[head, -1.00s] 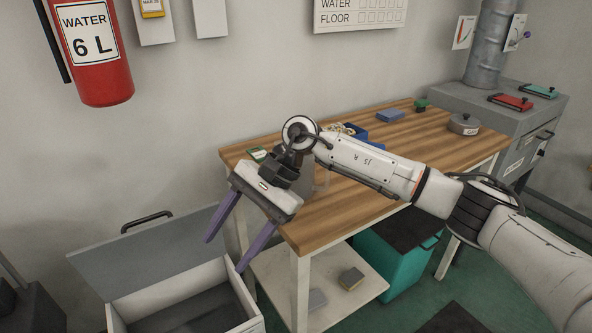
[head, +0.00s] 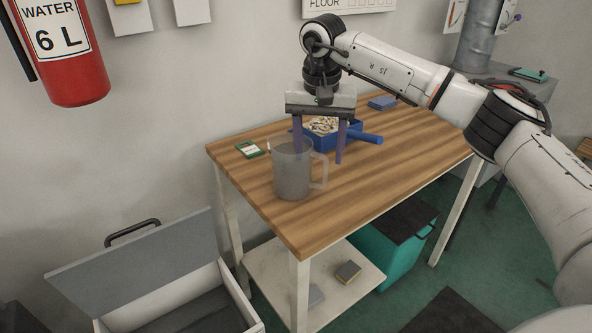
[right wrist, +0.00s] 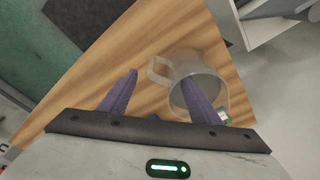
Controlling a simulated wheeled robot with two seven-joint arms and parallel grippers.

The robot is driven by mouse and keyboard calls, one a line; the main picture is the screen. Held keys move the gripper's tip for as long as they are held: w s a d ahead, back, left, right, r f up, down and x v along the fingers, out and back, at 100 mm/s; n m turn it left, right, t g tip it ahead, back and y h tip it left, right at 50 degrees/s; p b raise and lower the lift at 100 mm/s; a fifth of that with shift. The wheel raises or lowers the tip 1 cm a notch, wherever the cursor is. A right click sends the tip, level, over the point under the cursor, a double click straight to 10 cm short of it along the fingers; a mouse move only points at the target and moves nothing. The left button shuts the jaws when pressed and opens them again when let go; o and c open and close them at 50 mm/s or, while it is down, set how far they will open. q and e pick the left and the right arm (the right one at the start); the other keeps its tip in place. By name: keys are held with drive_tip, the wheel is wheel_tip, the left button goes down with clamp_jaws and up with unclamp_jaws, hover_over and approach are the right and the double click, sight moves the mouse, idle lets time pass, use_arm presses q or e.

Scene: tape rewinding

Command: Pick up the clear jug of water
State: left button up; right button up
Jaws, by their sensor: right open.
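The clear jug (head: 291,172) stands upright near the front left corner of the wooden table, its handle towards the right. It also shows in the right wrist view (right wrist: 200,68), handle towards the left. My right gripper (head: 319,160) is open and empty, fingers pointing down. In the head view its fingers are at the jug's far side, one overlapping the jug's rim. In the right wrist view one finger overlaps the jug's mouth and the other is beyond the handle; I cannot tell whether either touches. The water inside cannot be made out. My left gripper is not in view.
A blue block (head: 382,103) is farther back. An open grey box (head: 150,277) stands on the floor at left. The table's right part is clear.

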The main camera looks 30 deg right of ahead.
drive_tip(key=shift+w+d+f+p, duration=0.1)
drive_tip(key=shift+w+f, duration=0.05)
drive_tip(key=shift+f, duration=0.75)
drive_tip(key=shift+w+d+f+p, duration=0.1)
drive_tip(key=shift+f, duration=0.85)
drive_tip(key=shift+w+d+f+p, duration=0.1)
drive_tip(key=shift+w+f, duration=0.05)
drive_tip(key=shift+f, duration=0.75)
drive_tip(key=c, duration=1.4)
drive_tip(key=shift+o, duration=0.2)
drive_tip(key=shift+w+a+r, duration=0.1)
drive_tip(key=shift+r, duration=0.1)
